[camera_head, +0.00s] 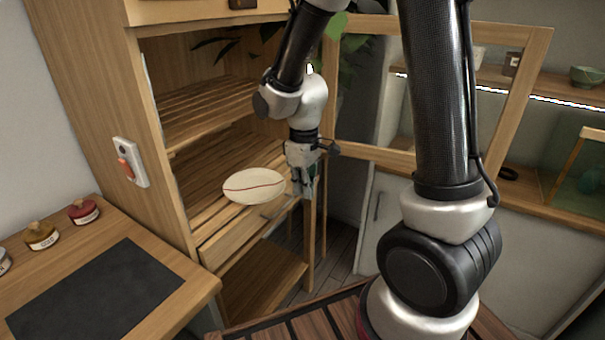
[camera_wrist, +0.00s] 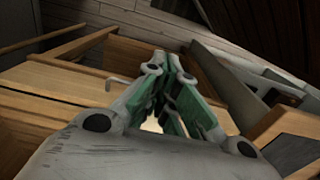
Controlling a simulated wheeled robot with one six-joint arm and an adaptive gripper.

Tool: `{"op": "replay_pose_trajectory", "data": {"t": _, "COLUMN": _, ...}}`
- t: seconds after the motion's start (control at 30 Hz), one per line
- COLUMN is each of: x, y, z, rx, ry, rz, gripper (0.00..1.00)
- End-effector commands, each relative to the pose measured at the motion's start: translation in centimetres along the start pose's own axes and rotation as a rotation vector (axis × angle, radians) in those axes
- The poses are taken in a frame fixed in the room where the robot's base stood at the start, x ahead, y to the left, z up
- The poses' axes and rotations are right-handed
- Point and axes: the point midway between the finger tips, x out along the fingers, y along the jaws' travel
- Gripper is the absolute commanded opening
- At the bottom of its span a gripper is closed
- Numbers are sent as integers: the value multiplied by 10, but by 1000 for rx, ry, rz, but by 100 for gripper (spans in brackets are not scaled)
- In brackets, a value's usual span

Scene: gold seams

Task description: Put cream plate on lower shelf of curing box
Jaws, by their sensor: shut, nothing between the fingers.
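The cream plate (camera_head: 253,186), an oval in this view with a dark red seam across it, is at the front of the curing box (camera_head: 165,120), at the level of the lower slatted shelf (camera_head: 200,165). Its right edge is close to my gripper (camera_head: 303,190). Whether it lies fully on the slats or overhangs the front edge I cannot tell. My gripper points down just right of the plate, shut and empty. In the wrist view its green-padded fingers (camera_wrist: 165,85) show, with a small cream patch low between them that may be the plate.
The box's framed door (camera_head: 440,160) stands open to the right. An upper slatted shelf (camera_head: 205,105) is above. A drawer (camera_head: 235,235) sits below the lower shelf. At left a bench has small labelled jars (camera_head: 83,211) and a dark mat (camera_head: 95,300). A plant hangs behind my arm.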

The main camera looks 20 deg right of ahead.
Motion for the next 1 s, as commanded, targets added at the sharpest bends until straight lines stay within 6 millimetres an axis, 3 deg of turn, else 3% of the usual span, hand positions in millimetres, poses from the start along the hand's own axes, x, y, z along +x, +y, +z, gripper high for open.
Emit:
{"op": "replay_pose_trajectory", "data": {"t": 0.17, "x": 38, "y": 0, "z": 1, "rx": 1, "ry": -5, "rz": -2, "gripper": 0}}
{"op": "replay_pose_trajectory", "data": {"t": 0.23, "x": 35, "y": 0, "z": -15, "rx": -1, "ry": 2, "rz": 1, "gripper": 0}}
{"op": "replay_pose_trajectory", "data": {"t": 0.4, "x": 34, "y": 0, "z": -33, "rx": 0, "ry": 1, "rz": 0, "gripper": 0}}
{"op": "replay_pose_trajectory", "data": {"t": 0.87, "x": 34, "y": 0, "z": -40, "rx": 1, "ry": 0, "rz": 0, "gripper": 0}}
{"op": "replay_pose_trajectory", "data": {"t": 1.0, "x": 34, "y": 0, "z": -58, "rx": 0, "ry": 2, "rz": 1, "gripper": 0}}
